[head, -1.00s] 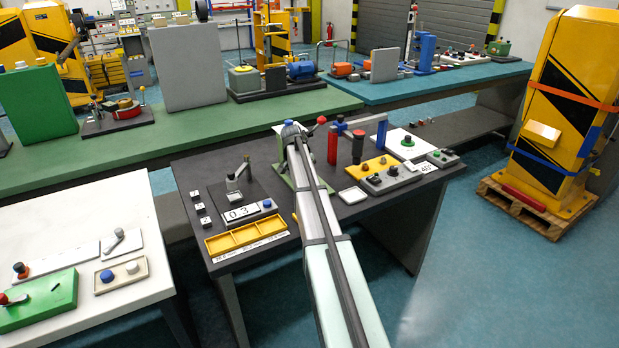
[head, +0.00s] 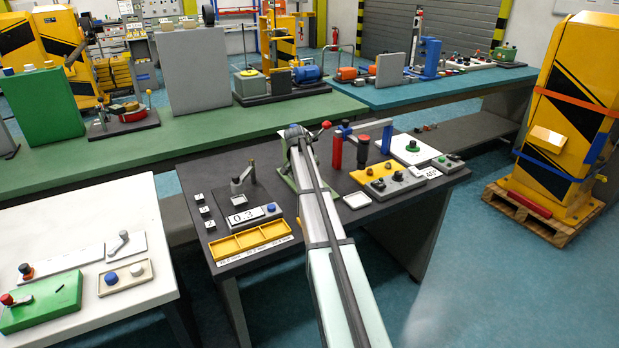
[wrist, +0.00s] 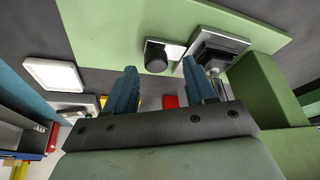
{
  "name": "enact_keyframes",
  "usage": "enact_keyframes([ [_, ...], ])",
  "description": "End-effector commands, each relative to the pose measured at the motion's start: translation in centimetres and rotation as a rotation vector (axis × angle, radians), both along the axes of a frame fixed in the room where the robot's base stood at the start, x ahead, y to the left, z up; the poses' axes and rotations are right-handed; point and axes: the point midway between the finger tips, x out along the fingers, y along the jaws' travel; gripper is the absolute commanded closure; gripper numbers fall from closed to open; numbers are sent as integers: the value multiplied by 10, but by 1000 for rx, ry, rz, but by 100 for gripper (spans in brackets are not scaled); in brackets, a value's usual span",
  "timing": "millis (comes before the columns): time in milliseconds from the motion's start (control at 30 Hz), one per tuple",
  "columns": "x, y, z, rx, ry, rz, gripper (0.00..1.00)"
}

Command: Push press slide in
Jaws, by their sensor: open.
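A green fixture (head: 287,178) stands on the dark table, mostly hidden behind my arm in the head view. In the wrist view its light green plate (wrist: 110,28) carries a dark round knob (wrist: 156,56) on a pale strip. Beside it is a dark block with a silver plate (wrist: 222,45), and a green block (wrist: 262,85) stands at the right. I cannot tell for certain which part is the press slide. My gripper (wrist: 161,80) is open and empty, its two blue-grey fingers apart. The right finger looks close to the silver-plated block; contact is unclear. The head view hides the fingers.
A red-knobbed lever (head: 326,126) rises beside my arm's end.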

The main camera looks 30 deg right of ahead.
Motion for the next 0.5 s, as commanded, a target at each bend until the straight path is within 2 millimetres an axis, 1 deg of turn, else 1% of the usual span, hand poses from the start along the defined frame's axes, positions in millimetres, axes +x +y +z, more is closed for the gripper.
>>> enact_keyframes([
  [300,-11,21,57,-1,-3,1,45],
  [500,-16,33,89,-1,-3,1,45],
])
